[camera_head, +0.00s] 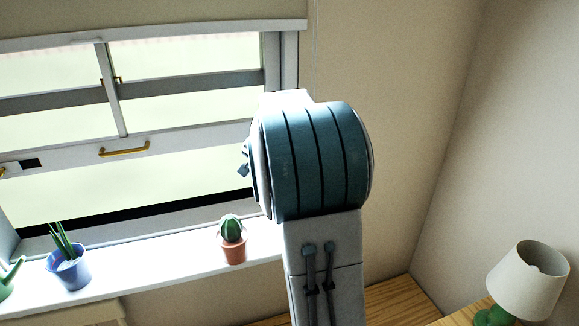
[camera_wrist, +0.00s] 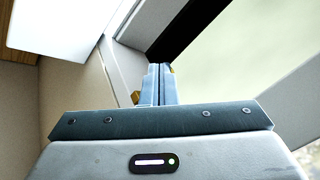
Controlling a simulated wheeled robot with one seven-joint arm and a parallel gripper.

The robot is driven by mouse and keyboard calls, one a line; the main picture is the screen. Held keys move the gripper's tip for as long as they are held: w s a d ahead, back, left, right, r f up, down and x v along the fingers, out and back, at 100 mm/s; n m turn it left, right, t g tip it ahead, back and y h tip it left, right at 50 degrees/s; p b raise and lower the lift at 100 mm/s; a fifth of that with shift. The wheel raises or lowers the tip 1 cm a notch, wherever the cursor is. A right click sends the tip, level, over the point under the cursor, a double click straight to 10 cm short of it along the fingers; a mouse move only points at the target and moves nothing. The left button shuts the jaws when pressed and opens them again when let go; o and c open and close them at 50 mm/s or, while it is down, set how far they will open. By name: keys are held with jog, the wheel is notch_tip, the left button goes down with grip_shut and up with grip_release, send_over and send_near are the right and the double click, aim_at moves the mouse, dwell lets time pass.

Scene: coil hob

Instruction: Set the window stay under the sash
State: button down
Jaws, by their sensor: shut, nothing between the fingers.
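The window sash (camera_head: 190,139) is raised in the head view, with a brass handle (camera_head: 123,148) on its bottom rail. Open space shows between that rail and the dark strip (camera_head: 130,212) along the bottom of the frame. My gripper (camera_wrist: 158,72) is shut and empty in the wrist view, in front of the window frame. In the head view only a small part of it shows left of my arm, which hides the rest. Small brass-coloured bits show beside the fingers in the wrist view; I cannot tell whether they belong to the window stay. No stay is clearly visible.
The white sill (camera_head: 180,262) holds a cactus in a terracotta pot (camera_head: 233,250), a blue pot with a spiky plant (camera_head: 68,268) and a green object (camera_head: 8,282) at the left edge. A lamp (camera_head: 528,283) stands at lower right. A blind (camera_head: 150,16) hangs above.

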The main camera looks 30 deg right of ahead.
jog(key=shift+w+a, duration=0.3)
jog(key=shift+w, duration=0.4)
jog(key=shift+w+a, duration=0.25)
jog(key=shift+w, duration=0.45)
jog(key=s+a+r+b, duration=0.2)
jog(key=s+a+r, duration=0.4)
jog(key=r, duration=0.3)
jog(key=shift+a+b, duration=0.2)
jog(key=shift+b, duration=0.1)
jog(key=shift+s, duration=0.1)
jog(key=s+a+f+n+g, duration=0.1)
jog(key=s+a+f+n, duration=0.2)
jog(key=s, duration=0.7)
jog(key=s+a+f+n+g, duration=0.1)
jog(key=s+a+f+n, duration=0.2)
jog(key=s+f, duration=0.4)
jog(key=s+a+f+n+g+y, duration=0.1)
jog(key=s+a+f+n, duration=0.2)
jog(key=s, duration=0.9)
notch_tip(320, 180, down, 2)
jog(key=shift+s+a+f+n, duration=0.15)
jog(key=shift+s+n, duration=0.15)
jog(key=shift+n, duration=0.9)
